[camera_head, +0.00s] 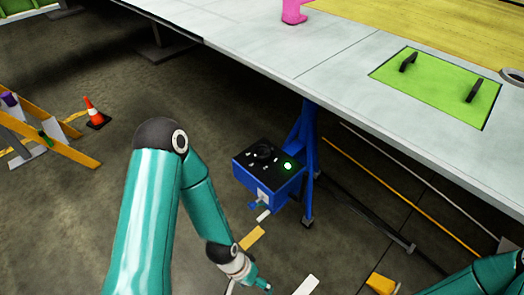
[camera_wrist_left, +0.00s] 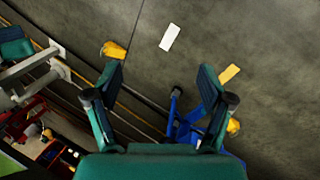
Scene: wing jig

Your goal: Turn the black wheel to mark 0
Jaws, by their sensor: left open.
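The black wheel (camera_head: 264,151) is a small dark dial on the black top of a blue box (camera_head: 278,186). Pale marks lie around it and a lit green light (camera_head: 288,166) sits to its right. The marks are too small to read. My left gripper (camera_head: 262,286) is low in the head view, below and apart from the box. In the left wrist view my left gripper (camera_wrist_left: 160,82) is open with nothing between its fingers. Blue parts show behind its right finger there; the wheel cannot be made out in that view. My right gripper is out of view.
The box is beside a blue stand leg (camera_head: 309,140) under the edge of a large grey table (camera_head: 350,105). A green panel (camera_head: 437,85) with two black handles is on the table. An orange cone (camera_head: 94,112) and barrier (camera_head: 50,145) stand left. Floor around the box is mostly open.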

